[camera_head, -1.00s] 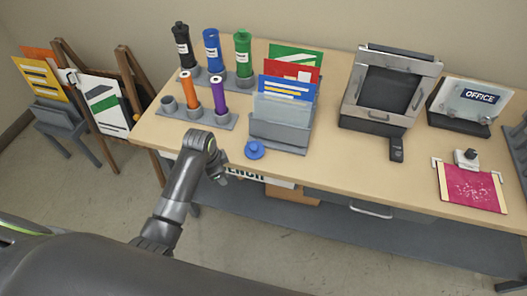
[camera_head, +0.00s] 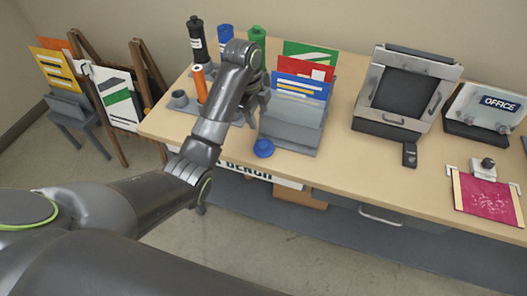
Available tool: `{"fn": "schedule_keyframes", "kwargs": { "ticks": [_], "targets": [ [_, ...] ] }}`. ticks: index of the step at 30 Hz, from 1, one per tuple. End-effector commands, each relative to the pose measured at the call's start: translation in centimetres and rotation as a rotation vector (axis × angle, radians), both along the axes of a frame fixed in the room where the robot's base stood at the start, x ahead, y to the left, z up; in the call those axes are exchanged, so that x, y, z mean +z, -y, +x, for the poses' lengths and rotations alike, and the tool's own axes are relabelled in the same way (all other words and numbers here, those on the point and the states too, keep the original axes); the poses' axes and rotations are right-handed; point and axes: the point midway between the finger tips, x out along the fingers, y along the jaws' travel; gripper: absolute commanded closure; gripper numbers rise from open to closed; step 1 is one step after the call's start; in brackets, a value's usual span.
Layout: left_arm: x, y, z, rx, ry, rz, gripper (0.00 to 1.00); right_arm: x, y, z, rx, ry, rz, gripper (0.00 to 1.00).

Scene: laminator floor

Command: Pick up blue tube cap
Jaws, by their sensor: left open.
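The blue tube cap (camera_head: 264,148) lies on the tabletop near its front edge, just in front of the grey file holder. My left gripper (camera_head: 254,108) is open, above the table between the tube rack and the file holder. It is farther back than the cap and appears apart from it; its exact height is hard to tell. The left arm hides part of the rack. My right gripper is out of view.
Black (camera_head: 197,45), blue (camera_head: 225,36), green (camera_head: 258,36) and orange (camera_head: 200,88) tubes stand in the rack. The file holder (camera_head: 292,133) holds coloured folders. A laminator-like machine (camera_head: 402,92) stands to the right. The table front right of the cap is clear.

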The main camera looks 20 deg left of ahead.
Motion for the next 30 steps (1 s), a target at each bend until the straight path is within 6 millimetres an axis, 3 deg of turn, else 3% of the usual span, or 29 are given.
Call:
{"fn": "schedule_keyframes", "kwargs": {
  "ticks": [1, 7, 9, 15, 22, 30],
  "targets": [
    [-1.1, 0.1, 0.1, 0.000, 0.000, 0.000, 0.49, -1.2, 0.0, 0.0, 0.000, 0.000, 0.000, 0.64],
    [-4.5, 0.5, 0.4, 0.001, -0.003, 0.000, 0.49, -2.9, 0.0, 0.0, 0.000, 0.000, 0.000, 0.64],
    [-5.3, 0.7, 0.5, 0.002, -0.007, -0.001, 0.49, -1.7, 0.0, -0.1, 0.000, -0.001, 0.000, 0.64],
    [-7.9, 0.9, 0.9, 0.002, -0.002, 0.000, 0.49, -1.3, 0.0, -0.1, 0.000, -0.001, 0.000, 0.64],
    [-9.5, 0.9, 0.8, 0.002, -0.004, 0.000, 0.49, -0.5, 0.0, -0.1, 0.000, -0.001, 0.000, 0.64],
    [-13.0, 1.0, 0.8, 0.002, -0.002, 0.000, 0.49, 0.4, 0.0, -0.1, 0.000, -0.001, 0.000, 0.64]
  ]
}}
